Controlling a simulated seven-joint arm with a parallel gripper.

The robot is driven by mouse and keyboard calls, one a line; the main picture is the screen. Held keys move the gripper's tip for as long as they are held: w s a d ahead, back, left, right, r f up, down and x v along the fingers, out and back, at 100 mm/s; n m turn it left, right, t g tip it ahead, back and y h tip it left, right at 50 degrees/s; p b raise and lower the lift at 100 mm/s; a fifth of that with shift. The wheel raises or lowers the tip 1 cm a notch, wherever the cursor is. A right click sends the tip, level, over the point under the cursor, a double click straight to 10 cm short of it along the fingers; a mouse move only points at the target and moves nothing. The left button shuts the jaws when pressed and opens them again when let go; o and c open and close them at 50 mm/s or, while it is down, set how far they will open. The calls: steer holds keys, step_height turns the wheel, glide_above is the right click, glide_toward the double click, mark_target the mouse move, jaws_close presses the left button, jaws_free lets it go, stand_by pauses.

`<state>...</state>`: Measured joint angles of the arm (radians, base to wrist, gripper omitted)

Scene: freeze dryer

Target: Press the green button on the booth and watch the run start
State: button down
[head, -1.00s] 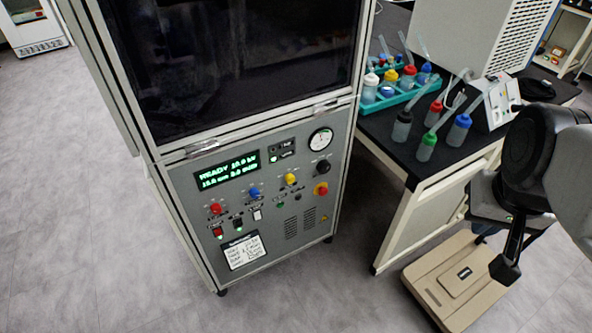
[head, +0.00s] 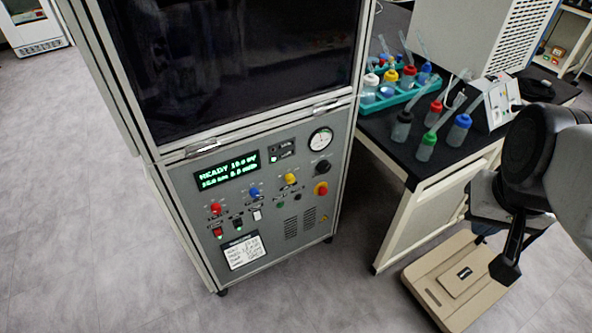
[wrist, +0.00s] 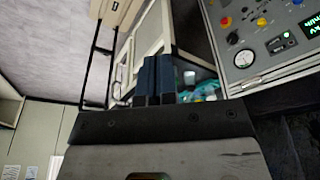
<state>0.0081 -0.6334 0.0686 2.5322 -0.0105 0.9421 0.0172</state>
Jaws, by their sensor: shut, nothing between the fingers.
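The booth (head: 176,170) is a grey cabinet with a dark window on top and a control panel below. Its lit green display (head: 228,171) begins with "READY". A small dark button (head: 279,204), perhaps greenish, sits below the yellow knob; I cannot tell its colour surely. My gripper (head: 505,270) hangs at the right, well apart from the panel and over the beige base. In the wrist view its fingers (wrist: 155,79) are together with nothing held. The wrist view also shows part of the panel (wrist: 275,25) at the upper right.
The panel has red, blue and yellow knobs, rocker switches, a gauge (head: 321,139) and a red button on yellow (head: 321,188). A black-topped bench (head: 385,135) with several bottles and a teal tray (head: 372,107) stands between booth and arm. Floor in front is clear.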

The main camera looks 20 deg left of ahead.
mark_target(281, 205)
stand_by(0.4)
steer(key=w+a+f+n+t+y, duration=0.1)
steer(key=w+a+f, duration=0.45)
steer(key=w, duration=0.35)
steer(key=w+a+f+t+y, duration=0.1)
steer(key=w+a+f+t, duration=0.1)
steer(key=w+a+f, duration=0.5)
steer(key=w+a+f+n+t, duration=0.15)
steer(key=w+a, duration=0.25)
steer(key=w, duration=0.6)
steer(key=w+a+f+t, duration=0.1)
steer(key=w+a+f, duration=0.55)
steer(key=f, duration=0.45)
steer(key=a+f+n+t, duration=0.1)
steer(key=a+f, duration=0.4)
steer(key=f, duration=0.3)
steer(key=a+f+t, duration=0.2)
steer(key=a+f, duration=0.3)
steer(key=f, duration=0.3)
steer(key=s+a+f+n+t, duration=0.1)
steer(key=s+f, duration=0.2)
steer(key=f, duration=0.6)
steer(key=s+a+f+n+t+h, duration=0.1)
steer(key=s+a+f+t, duration=0.1)
steer(key=f, duration=0.6)
steer(key=shift+s+a+f, duration=0.3)
steer(key=shift+s+f, duration=0.05)
steer(key=shift+s, duration=0.45)
steer(key=shift+w+a+n+t, duration=0.1)
steer(key=shift+n+t, duration=0.15)
